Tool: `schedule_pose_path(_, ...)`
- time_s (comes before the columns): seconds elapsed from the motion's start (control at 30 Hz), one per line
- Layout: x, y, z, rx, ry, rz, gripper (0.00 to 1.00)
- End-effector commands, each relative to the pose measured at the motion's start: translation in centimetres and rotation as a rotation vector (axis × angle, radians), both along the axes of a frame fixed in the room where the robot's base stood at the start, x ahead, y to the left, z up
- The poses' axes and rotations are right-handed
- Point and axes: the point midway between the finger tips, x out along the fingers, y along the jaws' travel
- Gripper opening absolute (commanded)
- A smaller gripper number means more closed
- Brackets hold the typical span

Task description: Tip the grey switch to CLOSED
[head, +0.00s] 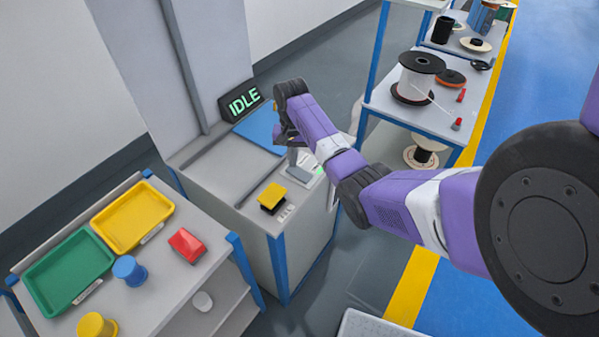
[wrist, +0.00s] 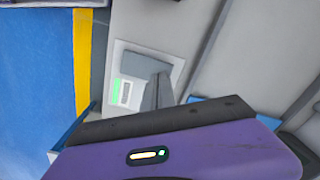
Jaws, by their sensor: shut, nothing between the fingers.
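The grey switch (wrist: 146,65) is a grey block on a pale plate with a green-and-white label, in the wrist view. It also shows in the head view (head: 299,174) on top of the grey cabinet, partly covered by my gripper. Which way it is tipped, I cannot tell. My gripper (wrist: 160,82) is shut and empty, with its grey fingers pointing down at the switch's near edge. In the head view my gripper (head: 292,156) is right above the switch. Whether the fingertips touch it, I cannot tell.
A yellow block (head: 271,197) sits on the same cabinet (head: 235,209), nearer the front. A sign reading IDLE (head: 243,100) stands at its back beside a blue panel (head: 260,130). A table with green (head: 66,272) and yellow (head: 132,217) trays stands left. A spool shelf (head: 399,113) stands right.

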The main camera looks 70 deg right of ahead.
Motion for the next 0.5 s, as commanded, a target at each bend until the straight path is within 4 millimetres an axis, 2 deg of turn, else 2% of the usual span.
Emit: schedule_pose_path(0.5, 0.00, 0.01, -0.76, 0.000, 0.000, 0.000, 0.00)
